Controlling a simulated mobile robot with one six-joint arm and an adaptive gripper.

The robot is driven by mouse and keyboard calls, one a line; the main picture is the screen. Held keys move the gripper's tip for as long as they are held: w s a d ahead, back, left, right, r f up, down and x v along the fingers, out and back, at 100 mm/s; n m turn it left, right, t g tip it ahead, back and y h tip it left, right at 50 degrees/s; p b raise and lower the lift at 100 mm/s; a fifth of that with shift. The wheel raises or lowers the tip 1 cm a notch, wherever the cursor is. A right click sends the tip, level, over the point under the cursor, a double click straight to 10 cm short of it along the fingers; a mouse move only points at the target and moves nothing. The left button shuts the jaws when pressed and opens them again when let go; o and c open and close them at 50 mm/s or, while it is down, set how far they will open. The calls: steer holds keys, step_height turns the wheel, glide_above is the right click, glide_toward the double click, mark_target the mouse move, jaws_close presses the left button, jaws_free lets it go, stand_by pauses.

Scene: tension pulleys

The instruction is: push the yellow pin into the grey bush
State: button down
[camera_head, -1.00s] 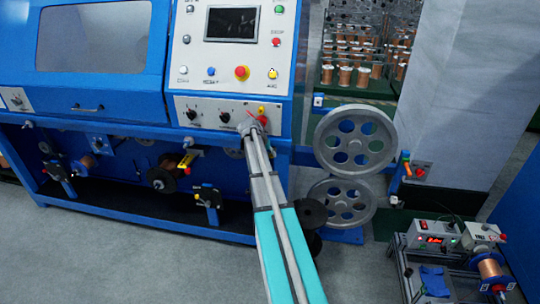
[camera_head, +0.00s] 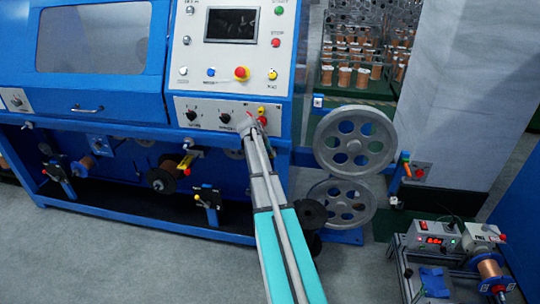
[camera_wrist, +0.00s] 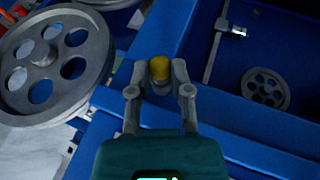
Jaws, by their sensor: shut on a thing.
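The yellow pin (camera_wrist: 160,68) shows in the wrist view between the two grey fingertips of my gripper (camera_wrist: 160,78). The fingers are closed on it from both sides, and its rounded yellow end shows. The grey bush cannot be made out; my gripper and the pin may cover it. In the head view, my gripper (camera_head: 249,123) is at the front of the blue machine, just below its control panel. The pin cannot be told apart there from the small coloured parts around the gripper.
Two large grey pulleys stand right of my arm, the upper one (camera_head: 355,140) above the lower one (camera_head: 340,202). The control panel (camera_head: 232,60) rises behind my gripper. A small bench with a copper spool (camera_head: 490,268) stands at the lower right. Grey floor is open at lower left.

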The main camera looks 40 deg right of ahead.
steer(key=shift+w+d, duration=0.15)
steer(key=shift+c, duration=1.2)
jaws_free()
steer(key=shift+r, duration=0.1)
